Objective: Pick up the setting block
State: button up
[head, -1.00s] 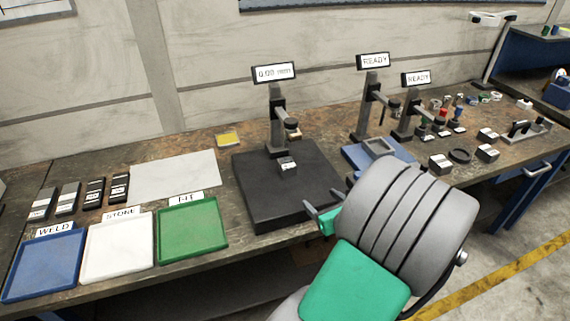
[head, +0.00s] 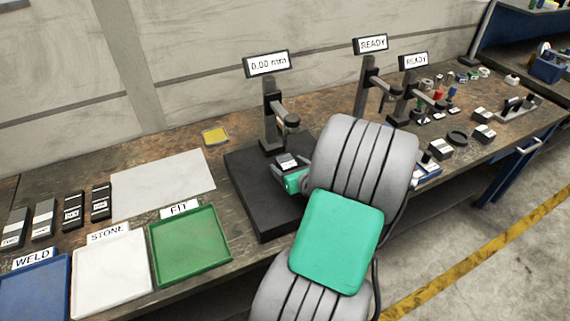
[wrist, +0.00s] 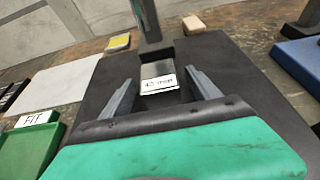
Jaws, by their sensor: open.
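The setting block (wrist: 158,78) is a small grey block with a white label on its front. It sits on the black base plate (wrist: 90,105) near the foot of the gauge stand, and it also shows in the head view (head: 286,161). My gripper (wrist: 157,85) is open. In the wrist view its two fingers point toward the block, one on each side, with gaps between them and the block. In the head view my arm hides the right part of the plate and part of the gripper.
The gauge stand (head: 268,115) with a 0.00 mm display rises right behind the block. A green FIT tray (head: 190,262) and a white sheet (head: 165,183) lie to the left. Two stands reading READY (head: 370,45) are to the right. A yellow pad (head: 215,136) lies behind.

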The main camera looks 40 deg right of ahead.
jog(key=shift+x, duration=0.85)
grip_shut()
jog(key=shift+r, duration=0.1)
dwell(0.4)
